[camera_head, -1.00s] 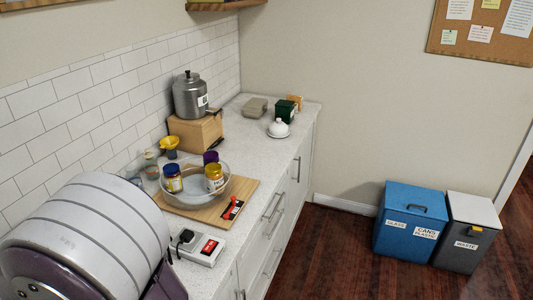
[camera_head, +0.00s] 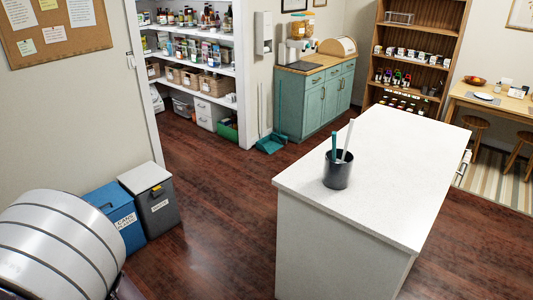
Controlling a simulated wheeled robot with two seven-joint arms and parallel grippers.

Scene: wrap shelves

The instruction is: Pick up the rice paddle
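A dark utensil cup (camera_head: 338,174) stands on the white island counter (camera_head: 385,140), near its left end. Two upright tools stick out of the cup: a teal one (camera_head: 334,147) and a longer white or pale grey one (camera_head: 347,140). Their lower ends are hidden inside the cup. I cannot tell whether either is the rice paddle, and no other paddle can be made out. Neither of my grippers is in view. Only a rounded part of my own body shows at the lower left.
The island top is bare apart from the cup. Blue (camera_head: 117,216) and grey (camera_head: 151,199) bins stand against the left wall. Open dark wood floor (camera_head: 215,200) lies between bins and island. A teal cabinet (camera_head: 315,98), pantry shelves (camera_head: 190,52) and brown bookcase (camera_head: 417,50) stand behind.

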